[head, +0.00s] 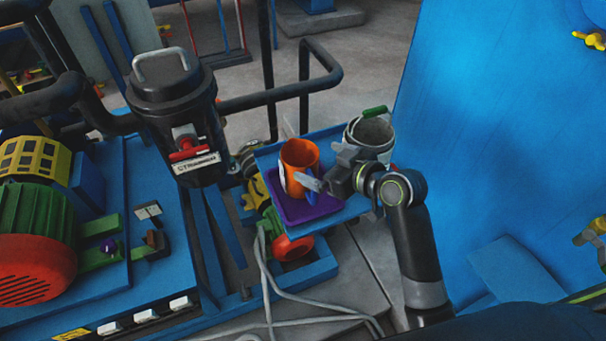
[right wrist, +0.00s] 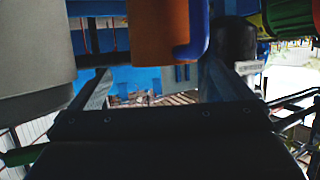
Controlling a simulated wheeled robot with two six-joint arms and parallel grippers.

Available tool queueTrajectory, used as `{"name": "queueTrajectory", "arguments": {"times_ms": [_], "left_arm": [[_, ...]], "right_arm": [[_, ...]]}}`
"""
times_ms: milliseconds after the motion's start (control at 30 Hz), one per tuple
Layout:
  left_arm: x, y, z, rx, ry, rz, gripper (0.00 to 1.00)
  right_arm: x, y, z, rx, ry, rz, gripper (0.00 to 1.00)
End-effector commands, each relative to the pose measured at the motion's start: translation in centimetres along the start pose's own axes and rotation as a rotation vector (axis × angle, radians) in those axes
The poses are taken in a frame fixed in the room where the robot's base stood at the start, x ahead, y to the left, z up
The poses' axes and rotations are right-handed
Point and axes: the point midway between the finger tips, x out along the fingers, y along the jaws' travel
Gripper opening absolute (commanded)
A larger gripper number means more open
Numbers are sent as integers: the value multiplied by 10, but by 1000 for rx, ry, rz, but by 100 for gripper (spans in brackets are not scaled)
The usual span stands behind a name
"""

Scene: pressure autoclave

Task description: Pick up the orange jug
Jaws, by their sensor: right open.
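The orange jug (head: 297,158), with a blue handle, stands upright on a purple tray (head: 318,209) in the head view. My right gripper (head: 303,160) is open and reaches the jug from the right. One finger shows in front of the jug near its handle, and a thin finger tip shows behind its rim. In the right wrist view the orange jug (right wrist: 162,32) and its blue handle fill the top middle, between and beyond the open fingers (right wrist: 155,80). I cannot tell whether either finger touches it. My left gripper is not in view.
A grey jug (head: 370,133) with a green handle stands right behind my right gripper; it shows at left in the right wrist view (right wrist: 35,50). A blue shelf (head: 272,156) carries the tray. A black canister (head: 172,95) stands left. A blue panel (head: 480,130) is at right.

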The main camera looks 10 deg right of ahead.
Motion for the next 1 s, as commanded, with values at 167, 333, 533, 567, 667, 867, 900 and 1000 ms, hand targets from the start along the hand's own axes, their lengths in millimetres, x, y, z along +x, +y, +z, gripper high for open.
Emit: {"name": "queueTrajectory", "arguments": {"times_ms": [167, 333, 533, 567, 667, 867, 900, 1000], "left_arm": [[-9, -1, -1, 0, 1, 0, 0], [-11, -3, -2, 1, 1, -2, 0], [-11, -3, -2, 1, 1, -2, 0], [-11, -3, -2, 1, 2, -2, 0], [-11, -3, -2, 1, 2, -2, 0], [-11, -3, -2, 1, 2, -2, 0], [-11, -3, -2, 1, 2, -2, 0], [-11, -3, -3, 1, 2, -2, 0]], "right_arm": [[24, -5, 0, 4, 0, -2, 100], [38, -5, 1, 2, 0, -1, 100], [41, -4, 1, 1, 1, 1, 100], [41, -4, 1, 1, 1, 1, 100], [41, -4, 1, 1, 1, 0, 93], [40, -4, 1, 1, 1, 0, 67], [40, -4, 1, 1, 0, 0, 62], [40, -4, 1, 1, 0, 0, 49]]}}
